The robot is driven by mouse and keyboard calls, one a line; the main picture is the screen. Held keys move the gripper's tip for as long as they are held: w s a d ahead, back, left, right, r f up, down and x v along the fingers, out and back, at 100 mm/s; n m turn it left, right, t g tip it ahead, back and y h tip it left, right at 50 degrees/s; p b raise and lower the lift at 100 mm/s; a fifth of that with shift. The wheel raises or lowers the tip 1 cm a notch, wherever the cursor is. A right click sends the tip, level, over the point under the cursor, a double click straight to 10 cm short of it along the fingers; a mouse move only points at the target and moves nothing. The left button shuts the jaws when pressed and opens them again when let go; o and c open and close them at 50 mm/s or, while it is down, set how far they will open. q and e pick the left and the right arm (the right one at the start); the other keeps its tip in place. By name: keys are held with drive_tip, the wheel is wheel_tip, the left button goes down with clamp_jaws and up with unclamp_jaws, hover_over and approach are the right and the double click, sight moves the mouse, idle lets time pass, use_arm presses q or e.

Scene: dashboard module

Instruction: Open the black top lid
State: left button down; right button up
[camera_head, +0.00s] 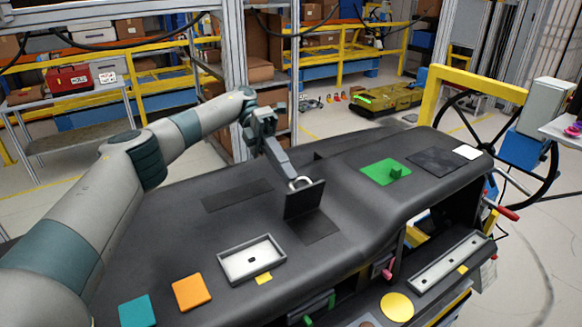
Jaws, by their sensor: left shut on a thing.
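The black top lid (304,201) stands raised, close to upright, on the dashboard module (235,225). A dark rectangular patch (316,227) lies in front of its lower edge. A small light handle (299,183) shows at the lid's upper left. My left gripper (293,178) reaches down from behind the lid and is shut at this handle. The fingertips are small and partly hidden by the lid. My right gripper is not in view.
A green panel with a knob (384,171) lies to the right on the dashboard. A grey tray (252,260), an orange square (191,292) and a teal square (137,311) lie toward the front left. The dashboard surface between the lid and tray is clear.

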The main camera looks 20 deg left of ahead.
use_arm(q)
drive_tip(key=shift+w+a+f+g+h, duration=0.25)
drive_tip(key=shift+a+f+g+h, duration=0.05)
drive_tip(key=shift+h, duration=0.1)
drive_tip(key=c, duration=1.9)
unclamp_jaws()
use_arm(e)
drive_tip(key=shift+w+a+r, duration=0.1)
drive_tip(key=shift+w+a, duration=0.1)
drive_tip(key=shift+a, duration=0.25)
use_arm(q)
drive_tip(key=shift+r, duration=0.15)
